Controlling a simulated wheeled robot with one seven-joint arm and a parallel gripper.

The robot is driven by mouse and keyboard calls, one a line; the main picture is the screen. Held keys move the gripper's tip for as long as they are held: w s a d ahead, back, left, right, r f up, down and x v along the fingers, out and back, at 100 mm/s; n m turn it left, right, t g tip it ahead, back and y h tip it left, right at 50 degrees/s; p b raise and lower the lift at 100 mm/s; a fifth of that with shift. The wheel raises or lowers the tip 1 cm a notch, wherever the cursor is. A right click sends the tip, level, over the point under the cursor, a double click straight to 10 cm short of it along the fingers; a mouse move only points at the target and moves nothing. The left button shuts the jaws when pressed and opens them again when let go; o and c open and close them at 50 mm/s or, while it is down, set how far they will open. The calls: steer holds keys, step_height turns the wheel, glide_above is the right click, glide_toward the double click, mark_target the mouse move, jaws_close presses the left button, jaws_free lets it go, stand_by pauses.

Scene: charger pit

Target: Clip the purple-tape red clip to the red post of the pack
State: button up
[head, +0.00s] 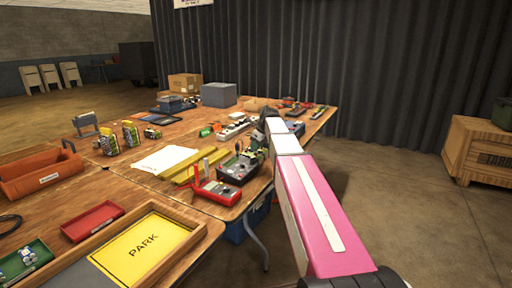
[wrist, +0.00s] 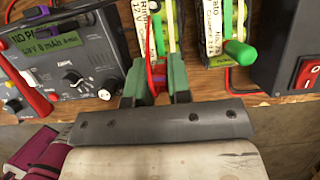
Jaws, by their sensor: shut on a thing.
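My gripper (wrist: 153,88) is shut on a small red clip (wrist: 157,76) in the wrist view, with a bit of purple showing between the green fingers. A thin red wire runs up from the clip. A battery pack (wrist: 140,22) with a white printed label and yellow-green edges lies just beyond the fingertips. A second labelled pack (wrist: 214,40) is to its right, with a thick green post (wrist: 241,52). I cannot make out clearly which part is the red post, or whether the clip touches the pack. In the head view, my gripper (head: 266,128) is over the table's right side and the clip is hidden.
A grey charger (wrist: 75,62) with a lit display and knobs is close on the left. A black box with a red switch (wrist: 309,72) is close on the right. In the head view, a red meter (head: 216,192) is near the table edge, and yellow bars (head: 188,166) lie left.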

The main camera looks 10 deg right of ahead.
stand_by(0.4)
steer(key=o, duration=0.8)
steer(key=shift+o, duration=0.4)
steer(key=shift+o, duration=0.6)
steer(key=shift+r, duration=3.7)
